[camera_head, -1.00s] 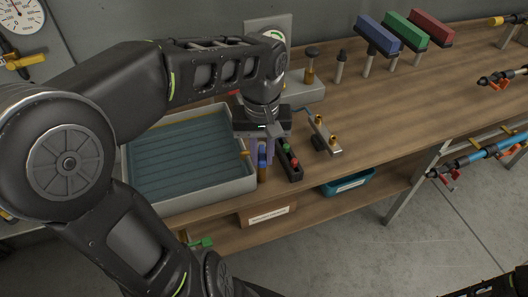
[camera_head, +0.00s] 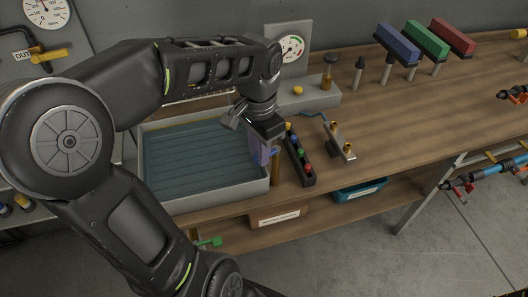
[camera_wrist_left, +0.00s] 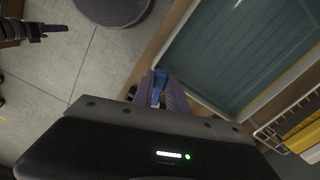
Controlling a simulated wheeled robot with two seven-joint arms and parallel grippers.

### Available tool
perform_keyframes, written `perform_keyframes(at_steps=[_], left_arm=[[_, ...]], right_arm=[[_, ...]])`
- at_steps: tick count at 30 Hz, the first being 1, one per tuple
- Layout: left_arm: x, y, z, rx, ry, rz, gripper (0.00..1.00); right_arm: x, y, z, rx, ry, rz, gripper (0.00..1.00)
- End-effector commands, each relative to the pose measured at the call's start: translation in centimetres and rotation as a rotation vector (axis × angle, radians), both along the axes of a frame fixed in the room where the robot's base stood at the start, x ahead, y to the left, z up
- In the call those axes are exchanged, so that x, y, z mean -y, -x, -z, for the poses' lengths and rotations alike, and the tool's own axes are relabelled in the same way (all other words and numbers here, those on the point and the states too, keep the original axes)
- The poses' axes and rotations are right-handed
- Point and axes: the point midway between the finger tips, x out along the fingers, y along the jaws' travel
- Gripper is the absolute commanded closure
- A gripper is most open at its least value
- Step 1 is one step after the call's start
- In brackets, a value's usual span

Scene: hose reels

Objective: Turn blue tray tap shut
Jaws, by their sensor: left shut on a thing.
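The tray (camera_head: 215,197) is a wide grey basin with a ribbed blue-teal floor, on the left of the bench. The blue tap handle (camera_head: 273,152) sits above a brass post (camera_head: 275,172) at the tray's right front corner. My left gripper (camera_head: 261,153) points down there, with its purple fingers shut on the blue handle. In the left wrist view the blue handle (camera_wrist_left: 159,84) shows between the fingers. The fingers hide part of it, and its exact angle is hard to read. A dark gripper-like part (camera_wrist_left: 42,28), seemingly my right gripper, is at the wrist view's upper left.
A dark block with coloured buttons (camera_head: 300,155) stands close right of the gripper. A metal bracket with brass knobs (camera_head: 341,143) lies further right. A gauge (camera_head: 291,48) and blue, green and red brushes (camera_head: 428,38) are behind. The bench's middle right is clear.

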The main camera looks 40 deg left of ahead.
Motion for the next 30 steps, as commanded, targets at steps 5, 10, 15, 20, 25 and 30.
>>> perform_keyframes(at_steps=[5, 10, 15, 20, 25, 30], left_arm=[[-0.8, -0.3, -0.1, 0.003, -0.001, 0.154, 1.0], [-1.3, -0.6, -0.1, 0.003, 0.0, 0.27, 1.0], [-1.6, -0.8, -0.1, 0.003, -0.001, 0.346, 1.0], [-1.7, -0.9, -0.1, 0.003, -0.001, 0.379, 1.0], [-1.7, -0.9, -0.1, 0.003, -0.001, 0.387, 1.0], [-1.7, -0.9, -0.1, 0.004, -0.002, 0.387, 1.0]], right_arm=[[0.0, 0.0, -0.2, -0.001, 0.001, 0.0, 1.0], [0.0, 0.1, -0.3, -0.001, 0.001, 0.001, 1.0], [0.0, 0.0, -0.4, -0.001, 0.001, 0.001, 1.0], [0.0, 0.1, -0.4, -0.002, 0.002, 0.001, 1.0], [0.0, 0.1, -0.4, -0.001, 0.001, 0.001, 1.0], [0.0, 0.1, -0.4, -0.001, 0.001, 0.001, 1.0]])
